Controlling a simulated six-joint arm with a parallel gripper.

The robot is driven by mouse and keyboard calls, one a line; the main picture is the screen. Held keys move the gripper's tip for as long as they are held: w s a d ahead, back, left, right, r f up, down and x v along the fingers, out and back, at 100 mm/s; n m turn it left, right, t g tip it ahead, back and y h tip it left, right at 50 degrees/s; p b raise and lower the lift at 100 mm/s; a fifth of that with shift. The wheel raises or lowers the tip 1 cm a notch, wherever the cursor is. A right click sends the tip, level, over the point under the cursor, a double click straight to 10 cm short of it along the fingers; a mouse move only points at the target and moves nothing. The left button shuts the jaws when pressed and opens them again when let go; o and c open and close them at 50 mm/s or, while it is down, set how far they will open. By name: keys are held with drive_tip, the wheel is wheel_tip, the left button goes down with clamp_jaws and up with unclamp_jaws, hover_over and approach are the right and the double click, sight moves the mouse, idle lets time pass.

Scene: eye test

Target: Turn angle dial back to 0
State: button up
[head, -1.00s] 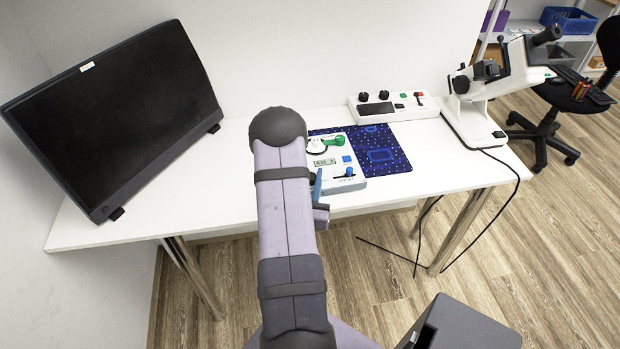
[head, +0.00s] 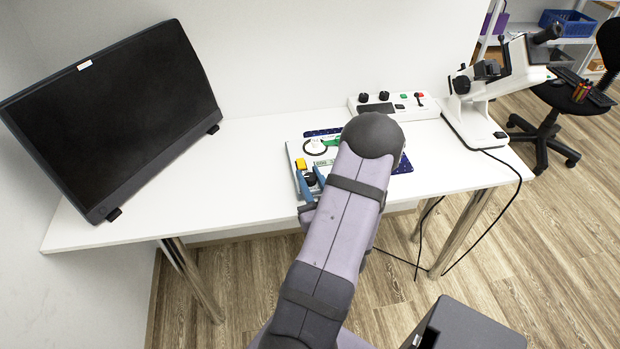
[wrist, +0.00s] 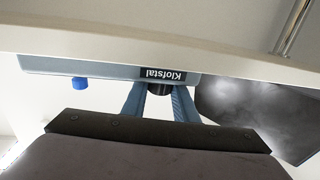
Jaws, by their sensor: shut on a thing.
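A white instrument box (head: 296,150) stands on the table. It has a round white dial (head: 315,146) with a dark ring, a yellow button and a black knob (head: 310,179) at its front left. My gripper (head: 311,182) is at the front left of the box, with its blue fingers around the black knob. In the wrist view the fingers (wrist: 159,95) are shut on the black knob (wrist: 158,87), below a "Klofstal" label on the box's front edge. A blue knob (wrist: 79,83) also shows there. My arm hides the box's right part in the head view; no angle reading is legible.
A white control panel (head: 420,106) and a white microscope-like device (head: 470,112) stand to the right. A large black monitor (head: 115,115) stands at the left. The table (head: 225,165) between monitor and box is clear.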

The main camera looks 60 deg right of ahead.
sight(313, 182)
idle(0.4)
drive_tip(key=o, duration=0.8)
drive_tip(key=shift+w, duration=0.1)
drive_tip(key=v, duration=0.6)
drive_tip(key=shift+d, duration=0.15)
drive_tip(key=shift+v, duration=0.8)
